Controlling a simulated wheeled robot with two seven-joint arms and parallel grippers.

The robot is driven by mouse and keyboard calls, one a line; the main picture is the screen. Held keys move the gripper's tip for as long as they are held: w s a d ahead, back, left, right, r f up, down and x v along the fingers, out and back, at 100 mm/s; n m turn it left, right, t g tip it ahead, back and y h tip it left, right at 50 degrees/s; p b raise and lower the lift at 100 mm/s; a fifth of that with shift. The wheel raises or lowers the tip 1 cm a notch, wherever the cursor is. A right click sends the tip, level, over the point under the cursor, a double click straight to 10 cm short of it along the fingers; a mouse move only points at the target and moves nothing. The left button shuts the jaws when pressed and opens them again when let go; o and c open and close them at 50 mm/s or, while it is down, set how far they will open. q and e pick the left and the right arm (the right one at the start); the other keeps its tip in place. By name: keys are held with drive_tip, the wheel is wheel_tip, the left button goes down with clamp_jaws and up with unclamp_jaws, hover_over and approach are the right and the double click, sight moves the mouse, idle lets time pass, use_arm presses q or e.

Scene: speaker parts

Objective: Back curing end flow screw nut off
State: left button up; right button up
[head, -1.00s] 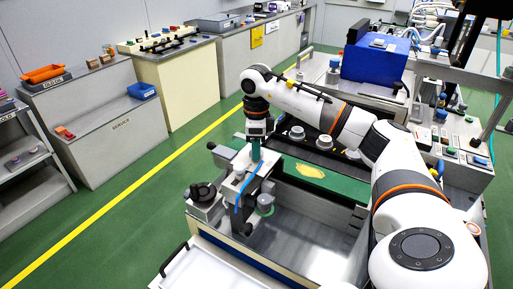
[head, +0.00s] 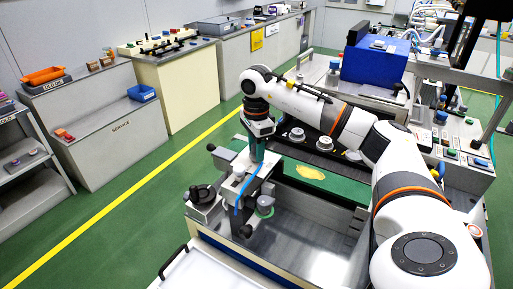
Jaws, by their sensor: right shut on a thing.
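My right arm reaches in from the right and its wrist points down over a grey and white metal fixture (head: 236,186) with a blue strip on its side. My right gripper (head: 257,156) is shut on a small part at the top of the fixture, likely the screw nut. The fingers and wrist hide most of that part, so its shape cannot be made out. A dark round knob (head: 202,192) sits on the left of the fixture. My left gripper is not in view.
A green mat (head: 315,181) with a yellow patch lies right of the fixture. Several round speaker parts (head: 297,135) stand behind it. A blue box (head: 375,62) is at the back right. Grey shelves and a yellow floor line (head: 110,215) are on the left.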

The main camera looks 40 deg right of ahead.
drive_tip(key=shift+a+f, duration=0.1)
drive_tip(key=o, duration=1)
wheel_tip(320, 180, up, 7)
drive_tip(key=shift+w+f+b, duration=0.1)
drive_tip(key=shift+f+b, duration=0.1)
drive_tip(key=shift+b, duration=0.4)
wheel_tip(320, 180, up, 5)
drive_tip(key=shift+f+p, duration=0.2)
drive_tip(key=shift+p, duration=0.55)
drive_tip(key=shift+r, duration=0.45)
drive_tip(key=shift+f, duration=0.1)
